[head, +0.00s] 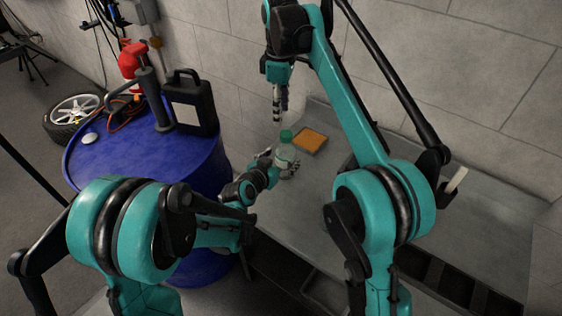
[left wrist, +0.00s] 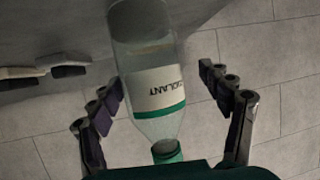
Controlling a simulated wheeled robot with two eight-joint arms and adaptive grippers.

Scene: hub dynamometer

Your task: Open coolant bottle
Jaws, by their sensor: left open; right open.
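The coolant bottle (head: 287,158) is clear with a white label and a green cap (head: 286,135), and stands upright on the grey table. My left gripper (head: 279,163) is open at its side. In the left wrist view the bottle (left wrist: 155,85) is upside down in the picture, with its green cap (left wrist: 165,152) at the bottom. The open fingers of my left gripper (left wrist: 160,88) are on either side of it, with gaps visible. My right gripper (head: 280,110) is open and points down above the cap, apart from it.
The grey table (head: 320,205) bears an orange-topped square tray (head: 311,140) behind the bottle. A blue drum (head: 120,165) stands at left with a black jug (head: 190,103) on it. A block wall (head: 480,80) is close behind. Dark bins (head: 450,282) are at front right.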

